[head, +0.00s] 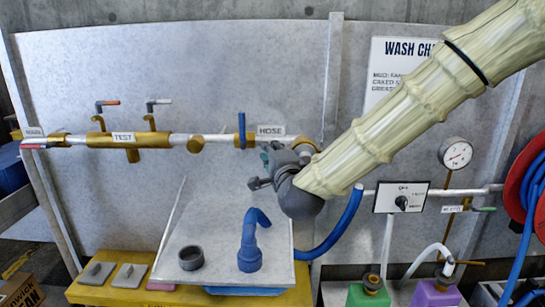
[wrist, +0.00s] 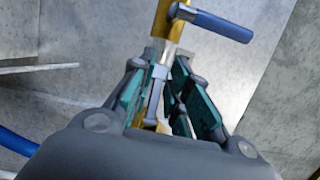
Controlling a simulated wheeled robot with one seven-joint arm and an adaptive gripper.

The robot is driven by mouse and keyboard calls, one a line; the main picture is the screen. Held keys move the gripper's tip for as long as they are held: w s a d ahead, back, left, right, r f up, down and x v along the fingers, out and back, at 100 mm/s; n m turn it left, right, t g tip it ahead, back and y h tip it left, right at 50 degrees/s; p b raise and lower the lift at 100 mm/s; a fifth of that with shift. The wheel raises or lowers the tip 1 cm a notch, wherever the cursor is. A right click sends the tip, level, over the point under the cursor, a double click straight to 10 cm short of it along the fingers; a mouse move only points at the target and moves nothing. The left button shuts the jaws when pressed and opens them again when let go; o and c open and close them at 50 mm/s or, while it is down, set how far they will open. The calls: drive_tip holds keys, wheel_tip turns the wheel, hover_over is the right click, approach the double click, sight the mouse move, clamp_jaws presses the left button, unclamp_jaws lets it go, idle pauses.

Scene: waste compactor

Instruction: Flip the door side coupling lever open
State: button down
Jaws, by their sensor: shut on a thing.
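My gripper (head: 272,158) is at the right end of the pipe, just below the HOSE label, in the head view. In the wrist view, my gripper (wrist: 167,66) has its teal finger pads on both sides of a slim silver lever (wrist: 155,88) and is shut on it. The lever lies along the pipe line, near brass fittings. In the head view the lever is hidden behind my gripper and arm. Brass coupling parts (head: 305,145) show just above my wrist.
A blue-handled valve (head: 241,130) stands left of the HOSE label; its blue handle (wrist: 215,25) is beyond my fingertips in the wrist view. A blue hose (head: 345,225) hangs below my arm.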

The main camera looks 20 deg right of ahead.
drive_tip(key=shift+s+f+n+y+b, duration=0.1)
drive_tip(key=shift+s+n+y+b, duration=0.2)
drive_tip(key=shift+n+y, duration=0.6)
drive_tip(key=c, duration=1.4)
unclamp_jaws()
drive_tip(key=shift+o, duration=0.2)
drive_tip(key=shift+a, duration=0.1)
drive_tip(key=s, duration=0.7)
drive_tip(key=shift+s+d, duration=0.2)
drive_tip(key=shift+d, duration=0.25)
